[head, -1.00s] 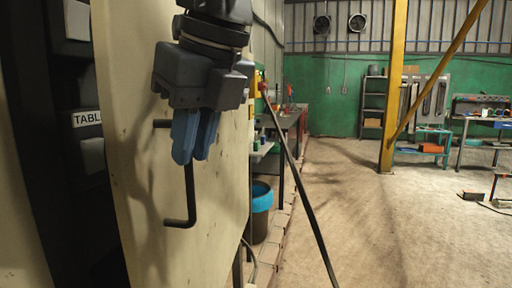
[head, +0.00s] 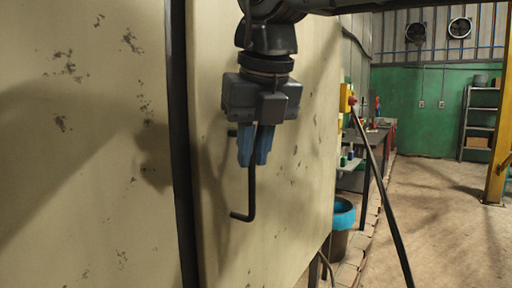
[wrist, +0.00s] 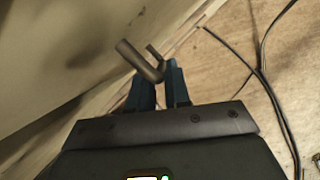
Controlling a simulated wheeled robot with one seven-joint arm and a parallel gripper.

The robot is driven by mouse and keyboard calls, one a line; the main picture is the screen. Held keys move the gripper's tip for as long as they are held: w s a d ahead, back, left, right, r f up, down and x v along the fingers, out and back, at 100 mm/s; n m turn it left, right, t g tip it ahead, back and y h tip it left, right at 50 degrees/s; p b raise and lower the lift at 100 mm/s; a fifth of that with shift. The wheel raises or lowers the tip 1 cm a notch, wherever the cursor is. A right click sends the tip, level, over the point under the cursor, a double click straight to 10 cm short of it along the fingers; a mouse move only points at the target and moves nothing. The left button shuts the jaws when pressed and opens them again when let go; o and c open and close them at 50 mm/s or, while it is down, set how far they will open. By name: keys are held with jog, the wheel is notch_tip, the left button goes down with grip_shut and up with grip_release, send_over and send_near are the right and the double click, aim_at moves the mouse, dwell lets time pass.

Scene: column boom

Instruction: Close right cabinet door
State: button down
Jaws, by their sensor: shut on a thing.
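The right cabinet door (head: 290,215) is a cream, scuffed panel that stands nearly in line with the cream panel on its left. A dark strip (head: 180,150) runs between them, and I cannot tell whether the door is fully flush. The door's black bar handle (head: 251,195) hangs upright with its lower end bent. My gripper (head: 252,160) points down with its blue fingers shut around the upright bar. In the wrist view, the handle (wrist: 140,60) rises from between the blue fingertips (wrist: 158,82).
The cream panel (head: 85,150) fills the left of the head view. To the right, a blue-rimmed bin (head: 342,215) stands below a workbench (head: 370,140). A dark slanting pole (head: 380,190) crosses in front of it. Open floor (head: 430,220) lies further right.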

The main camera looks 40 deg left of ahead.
jog(key=c, duration=1.2)
grip_release()
jog(key=shift+s+a, duration=0.5)
jog(key=shift+a, duration=0.2)
jog(key=shift+o, duration=0.2)
jog(key=shift+d+r, duration=0.1)
jog(key=shift+r, duration=0.1)
jog(key=w+v, duration=0.1)
jog(key=v, duration=0.6)
jog(key=shift+s+d+r+p, duration=0.25)
jog(key=shift+s+p, duration=0.05)
jog(key=shift+s, duration=0.05)
jog(key=shift+d+f, duration=0.1)
